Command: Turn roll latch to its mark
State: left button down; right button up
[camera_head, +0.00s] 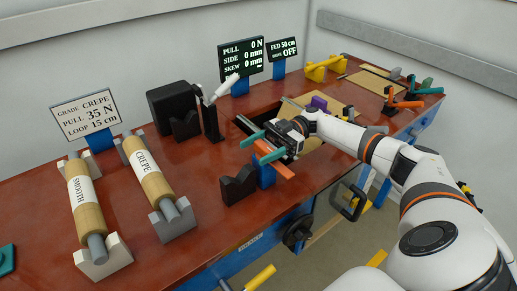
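My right gripper (271,146) reaches in from the right over the middle of the bench, its black body above a dark opening. A teal bar (251,139) and an orange bar (275,163) show at its front; whether it grips either is unclear. A blue post (265,174) stands below the orange bar. No part is labelled as the roll latch. A white lever (225,88), tilted up to the right on a black post (211,122), may be it, apart from my gripper. No latch mark can be made out. My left gripper is out of view.
Two tan rolls, SMOOTH (87,214) and CREPE (152,181), lie on grey cradles at left. Black V-blocks (238,186) stand mid-bench. A readout (241,57) shows pull 0 N. Orange and teal levers (404,103) stand at right.

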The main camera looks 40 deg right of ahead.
jog(key=o, duration=0.4)
jog(key=shift+o, duration=0.2)
jog(key=d+b, duration=0.7)
jog(key=d, duration=0.5)
